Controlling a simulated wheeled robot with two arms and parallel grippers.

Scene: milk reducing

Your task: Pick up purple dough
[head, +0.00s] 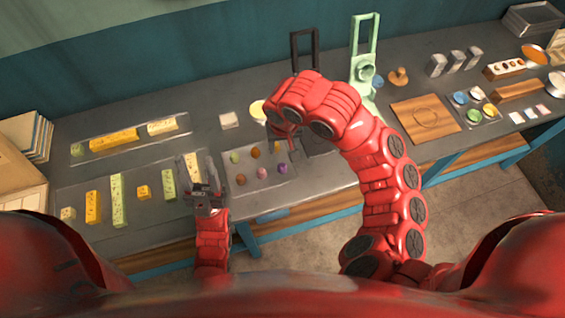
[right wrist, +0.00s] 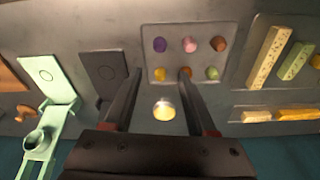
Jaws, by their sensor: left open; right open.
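The purple dough (head: 283,168) is a small ball at the front right of a shallow tray (head: 258,186) of several coloured balls. In the right wrist view the purple ball (right wrist: 159,45) is at the tray's upper left, beside a pink ball (right wrist: 190,44). My right gripper (head: 291,143) is over the tray's back right part, partly hidden by its own wrist. In the right wrist view its open fingers (right wrist: 161,72) point toward the tray with nothing held between them.
Trays of yellow and green blocks (head: 118,200) lie to the left. A pale yellow round dish (right wrist: 164,110) is behind the dough tray. A mint-green press (head: 364,65) and a dark press (head: 304,48) stand at the back. A wooden board (head: 426,117) lies to the right.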

